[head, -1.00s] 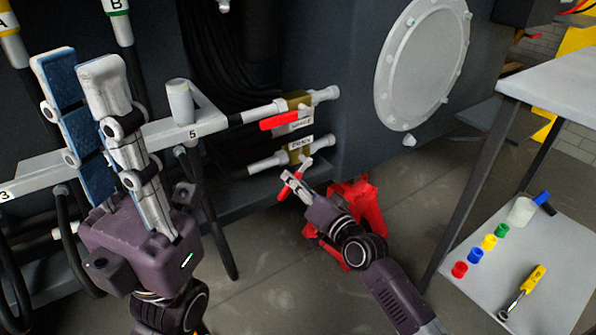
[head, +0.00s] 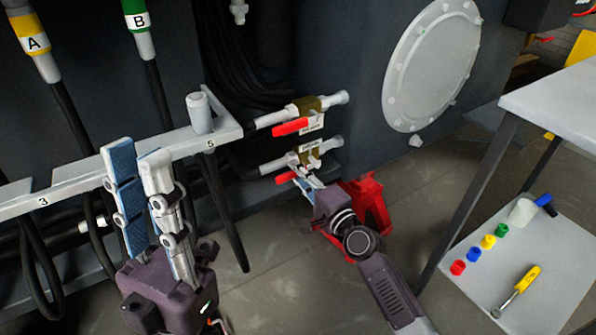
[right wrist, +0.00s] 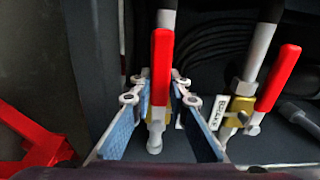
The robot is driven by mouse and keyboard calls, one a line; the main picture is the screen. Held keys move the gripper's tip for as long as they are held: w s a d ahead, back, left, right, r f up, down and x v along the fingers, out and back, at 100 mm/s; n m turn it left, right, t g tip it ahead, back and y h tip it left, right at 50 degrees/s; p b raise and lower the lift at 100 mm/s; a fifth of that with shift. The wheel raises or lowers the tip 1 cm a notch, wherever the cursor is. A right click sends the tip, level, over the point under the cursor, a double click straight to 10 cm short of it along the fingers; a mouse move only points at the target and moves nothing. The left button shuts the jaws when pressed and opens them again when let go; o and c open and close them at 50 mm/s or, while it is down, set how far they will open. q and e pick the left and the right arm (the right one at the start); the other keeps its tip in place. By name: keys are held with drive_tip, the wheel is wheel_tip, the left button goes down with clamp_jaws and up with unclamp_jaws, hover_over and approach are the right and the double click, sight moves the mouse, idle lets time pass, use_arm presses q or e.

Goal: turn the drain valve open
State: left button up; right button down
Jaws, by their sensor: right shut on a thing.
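The drain valve (head: 309,155) is the lower of two brass valves on the dark chassis. Its red handle (head: 285,177) lies roughly along its pale pipe. My right gripper (head: 298,172) is shut on this handle and covers part of it in the head view. In the right wrist view, the red handle (right wrist: 161,70) stands between the blue finger pads, in line with the pipe. The small label by the lower valve is too blurred to read surely. My left gripper (head: 138,150) is open and empty, in front of the white rail at the left.
The upper valve's red handle (head: 291,127) is close above, along its own pipe. A red stand (head: 372,203) is behind my right arm. A grey table (head: 560,95) with a lower shelf (head: 560,270) is at the right. Hoses hang at the left.

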drive_tip(key=shift+r, duration=0.1)
idle(0.5)
drive_tip(key=c, duration=1.8)
unclamp_jaws()
drive_tip(key=v, duration=1.2)
